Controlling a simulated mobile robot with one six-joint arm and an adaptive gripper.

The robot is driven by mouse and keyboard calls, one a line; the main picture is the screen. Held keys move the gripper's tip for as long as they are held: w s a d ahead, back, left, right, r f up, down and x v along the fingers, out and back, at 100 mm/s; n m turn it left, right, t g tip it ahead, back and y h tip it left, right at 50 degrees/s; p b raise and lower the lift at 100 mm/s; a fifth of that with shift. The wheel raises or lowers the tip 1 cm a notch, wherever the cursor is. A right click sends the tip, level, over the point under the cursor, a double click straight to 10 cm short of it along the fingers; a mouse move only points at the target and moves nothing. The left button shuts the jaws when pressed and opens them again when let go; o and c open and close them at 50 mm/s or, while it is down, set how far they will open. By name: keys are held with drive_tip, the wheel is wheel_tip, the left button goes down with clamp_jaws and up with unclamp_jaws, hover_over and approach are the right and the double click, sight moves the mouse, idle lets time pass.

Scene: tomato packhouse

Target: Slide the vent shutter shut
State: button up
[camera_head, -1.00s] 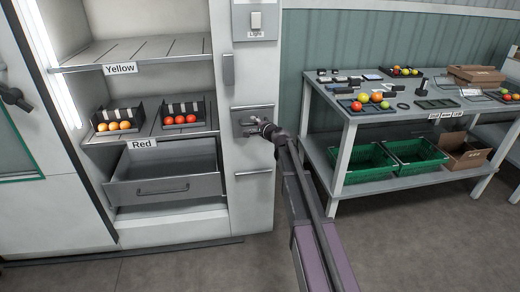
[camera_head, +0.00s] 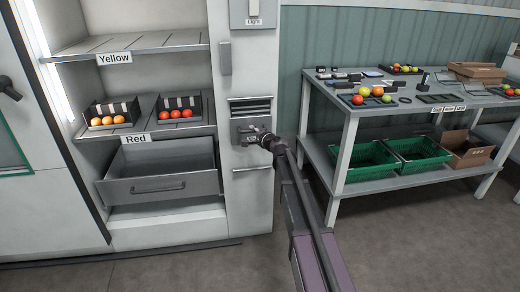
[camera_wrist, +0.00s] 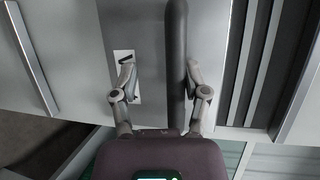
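The vent (camera_head: 250,107) is on the grey cabinet column, with dark slats showing in its upper part. The slats also show at the right of the wrist view (camera_wrist: 262,60). The shutter plate (camera_head: 238,139) covers the part below the slats; my gripper (camera_head: 254,134) partly hides it. In the wrist view, a dark bar-like handle (camera_wrist: 177,60) runs between the two fingers of my gripper (camera_wrist: 160,75). The right finger is close to the bar; the left finger stands clear of it over a small white label (camera_wrist: 124,66). Contact with the bar cannot be told.
A light switch panel (camera_head: 253,14) is above the vent and a vertical handle (camera_head: 225,59) is to its upper left. An open drawer (camera_head: 160,187) juts out at left below shelves. A table (camera_head: 350,150) stands at right. Floor in front is clear.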

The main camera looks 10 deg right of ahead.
drive_tip(key=shift+f+b, duration=2.65)
drive_tip(key=shift+f, duration=0.35)
drive_tip(key=r+p+v, duration=0.1)
drive_tip(key=p+v, duration=0.3)
drive_tip(key=v, duration=1)
drive_tip(key=s+a+r+n+g+p, duration=0.4)
drive_tip(key=s+r+p, duration=0.4)
drive_tip(key=p, duration=0.6)
drive_tip(key=s+a+r+n+g+h+p, duration=0.1)
drive_tip(key=s+a+r+n+g+p, duration=0.3)
drive_tip(key=s+r+p, duration=0.5)
drive_tip(key=shift+s+n+g+p, duration=0.25)
drive_tip(key=shift+n+g+p, duration=1)
drive_tip(key=shift+p, duration=1.55)
drive_tip(key=shift+r+n+t, duration=0.1)
drive_tip(key=shift+n+t, duration=0.15)
